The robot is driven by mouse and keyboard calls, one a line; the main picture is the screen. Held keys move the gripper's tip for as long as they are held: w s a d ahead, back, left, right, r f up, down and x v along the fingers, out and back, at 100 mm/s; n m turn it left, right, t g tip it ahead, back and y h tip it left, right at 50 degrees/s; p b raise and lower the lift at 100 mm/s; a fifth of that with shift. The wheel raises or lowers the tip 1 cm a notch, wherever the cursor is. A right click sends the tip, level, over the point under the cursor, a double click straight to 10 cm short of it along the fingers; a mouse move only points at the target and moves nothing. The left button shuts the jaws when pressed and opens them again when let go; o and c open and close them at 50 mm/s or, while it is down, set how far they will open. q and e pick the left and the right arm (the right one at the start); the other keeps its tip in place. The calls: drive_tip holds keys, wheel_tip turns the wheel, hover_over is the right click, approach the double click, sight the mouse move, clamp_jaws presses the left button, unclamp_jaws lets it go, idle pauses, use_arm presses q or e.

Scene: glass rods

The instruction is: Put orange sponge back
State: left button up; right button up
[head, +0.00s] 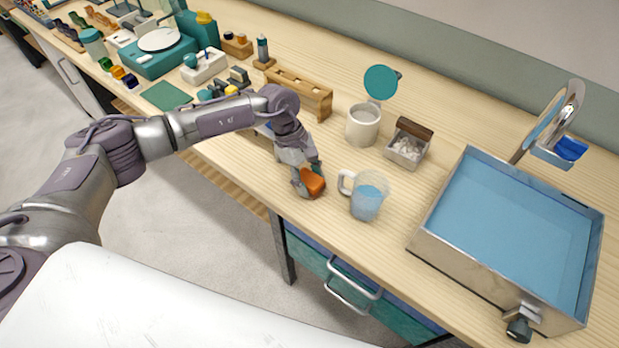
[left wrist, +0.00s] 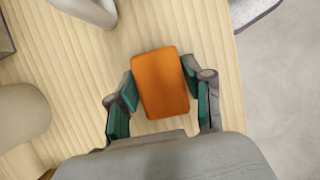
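The orange sponge (head: 313,182) is at the front edge of the wooden table, left of the glass mug of blue water (head: 367,197). My left gripper (head: 307,178) reaches down over it. My right gripper is not in view.
A metal basin of blue water (head: 515,225) stands on the right. Behind the mug are a white pot (head: 363,125) and a small box of white bits (head: 408,148). A wooden rack (head: 300,92) stands behind the arm. Many items crowd the table's left end.

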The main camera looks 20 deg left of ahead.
use_arm(q)
drive_tip(key=shift+o, duration=1.1)
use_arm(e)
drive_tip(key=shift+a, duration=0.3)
use_arm(q)
drive_tip(key=shift+r, duration=0.1)
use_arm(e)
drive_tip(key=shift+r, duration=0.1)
use_arm(q)
drive_tip(key=shift+r, duration=0.2)
drive_tip(key=b+v, duration=0.3)
drive_tip(key=v, duration=0.8)
drive_tip(key=shift+r, duration=0.35)
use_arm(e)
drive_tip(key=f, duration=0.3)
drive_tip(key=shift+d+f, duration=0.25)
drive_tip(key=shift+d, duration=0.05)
use_arm(q)
drive_tip(key=shift+a, duration=0.1)
